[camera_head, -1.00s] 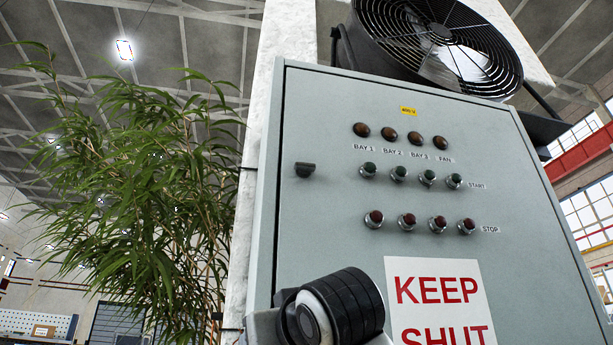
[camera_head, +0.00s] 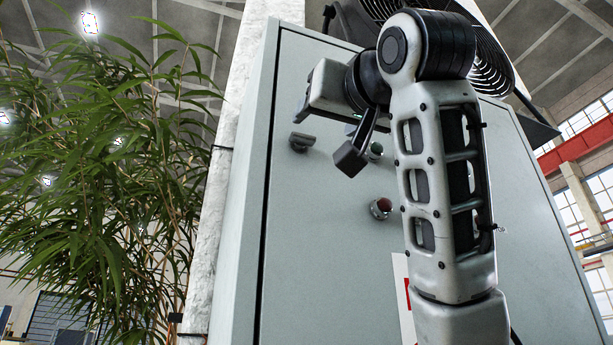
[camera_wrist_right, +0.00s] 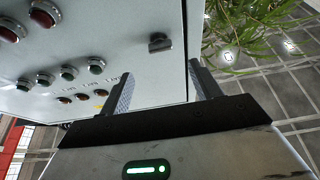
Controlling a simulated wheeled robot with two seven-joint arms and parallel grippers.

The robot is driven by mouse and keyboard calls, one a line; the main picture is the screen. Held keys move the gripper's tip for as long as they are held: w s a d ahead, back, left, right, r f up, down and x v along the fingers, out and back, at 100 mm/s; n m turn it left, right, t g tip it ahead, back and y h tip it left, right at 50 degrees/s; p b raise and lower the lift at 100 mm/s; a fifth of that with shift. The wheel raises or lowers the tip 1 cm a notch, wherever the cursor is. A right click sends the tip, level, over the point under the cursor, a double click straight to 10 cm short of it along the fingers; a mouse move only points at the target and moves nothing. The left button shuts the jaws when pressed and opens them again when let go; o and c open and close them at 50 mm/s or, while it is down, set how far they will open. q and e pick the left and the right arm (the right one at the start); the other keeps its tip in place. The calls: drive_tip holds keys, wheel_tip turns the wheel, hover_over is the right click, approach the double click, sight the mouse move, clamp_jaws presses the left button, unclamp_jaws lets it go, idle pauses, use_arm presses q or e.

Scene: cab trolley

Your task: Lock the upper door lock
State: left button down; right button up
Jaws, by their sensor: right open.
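The upper door lock is a small dark turn knob (camera_head: 302,142) near the left edge of the grey cabinet door (camera_head: 330,260). Its grip lies roughly crosswise to the door's edge. My right gripper (camera_head: 326,137) is just in front of the door beside the lock, its fingers apart and empty. In the right wrist view the lock (camera_wrist_right: 159,43) shows beyond the gap between the two open fingers (camera_wrist_right: 162,88), apart from both. My left gripper is not in view.
A green start button (camera_head: 375,150) and a red stop button (camera_head: 381,207) sit right of the lock. My right arm hides most other buttons and the sign. A leafy plant (camera_head: 100,180) stands left of the cabinet, and a fan (camera_head: 495,60) sits above it.

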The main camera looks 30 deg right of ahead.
sight(305, 137)
drive_tip(key=p+x, duration=0.3)
drive_tip(key=x, duration=0.5)
drive_tip(key=shift+w+r, duration=0.1)
drive_tip(key=shift+r, duration=0.1)
drive_tip(key=shift+w+d+r+p, duration=0.1)
drive_tip(key=shift+w+p, duration=0.2)
drive_tip(key=shift+w, duration=0.25)
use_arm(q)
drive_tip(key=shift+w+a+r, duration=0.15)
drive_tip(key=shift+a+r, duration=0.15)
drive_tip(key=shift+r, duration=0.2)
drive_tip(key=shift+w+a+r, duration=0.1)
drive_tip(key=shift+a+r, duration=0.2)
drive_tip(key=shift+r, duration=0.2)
use_arm(e)
drive_tip(key=c, duration=1)
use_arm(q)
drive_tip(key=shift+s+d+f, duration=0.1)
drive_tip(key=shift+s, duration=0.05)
